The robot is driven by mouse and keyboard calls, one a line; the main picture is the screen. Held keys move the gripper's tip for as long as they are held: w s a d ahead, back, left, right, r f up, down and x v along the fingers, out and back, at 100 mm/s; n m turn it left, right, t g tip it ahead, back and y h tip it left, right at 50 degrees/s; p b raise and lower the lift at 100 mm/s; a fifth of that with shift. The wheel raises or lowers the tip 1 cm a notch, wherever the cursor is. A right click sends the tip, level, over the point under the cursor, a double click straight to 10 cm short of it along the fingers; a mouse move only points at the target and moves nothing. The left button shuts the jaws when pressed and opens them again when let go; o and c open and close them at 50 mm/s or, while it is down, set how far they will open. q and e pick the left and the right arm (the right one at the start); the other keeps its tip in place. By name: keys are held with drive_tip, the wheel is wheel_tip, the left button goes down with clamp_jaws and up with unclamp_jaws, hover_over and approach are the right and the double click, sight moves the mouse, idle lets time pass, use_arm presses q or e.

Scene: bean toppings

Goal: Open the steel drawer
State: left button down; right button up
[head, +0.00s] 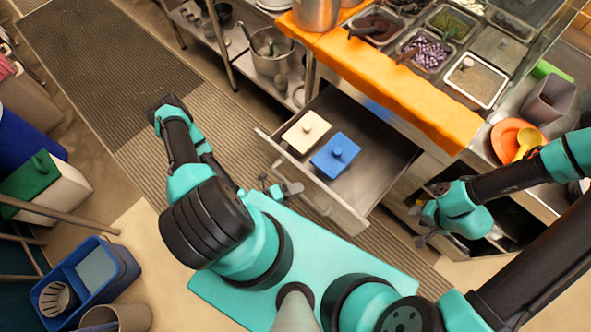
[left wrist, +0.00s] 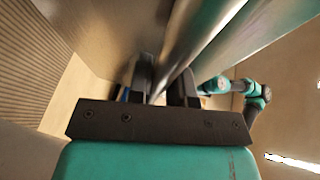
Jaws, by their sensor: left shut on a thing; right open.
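The steel drawer (head: 378,160) is pulled well out from under the counter, and its inside shows. In it lie a cream lid with a knob (head: 305,131) and a blue lid with a knob (head: 335,156). My left gripper (head: 284,189) is at the outer side of the drawer's front panel (head: 345,213). In the left wrist view, my left gripper's fingers (left wrist: 163,84) are shut on the steel handle bar (left wrist: 200,45). My right gripper (head: 427,222) is open and empty, to the right of the drawer, near the open lower shelf.
The counter above holds an orange board (head: 425,105) and several topping pans, one with purple beans (head: 428,50). An orange plate (head: 508,138) stands at the right. A blue bin (head: 120,262) is on the floor at lower left. Striped mat (head: 95,70) floor at upper left is clear.

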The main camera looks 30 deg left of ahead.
use_arm(q)
drive_tip(key=c, duration=1.1)
unclamp_jaws()
drive_tip(key=shift+s+a, duration=0.1)
drive_tip(key=v, duration=1.7)
drive_tip(key=shift+r, duration=0.15)
drive_tip(key=shift+x, duration=5.9)
drive_tip(key=shift+s+a, duration=0.1)
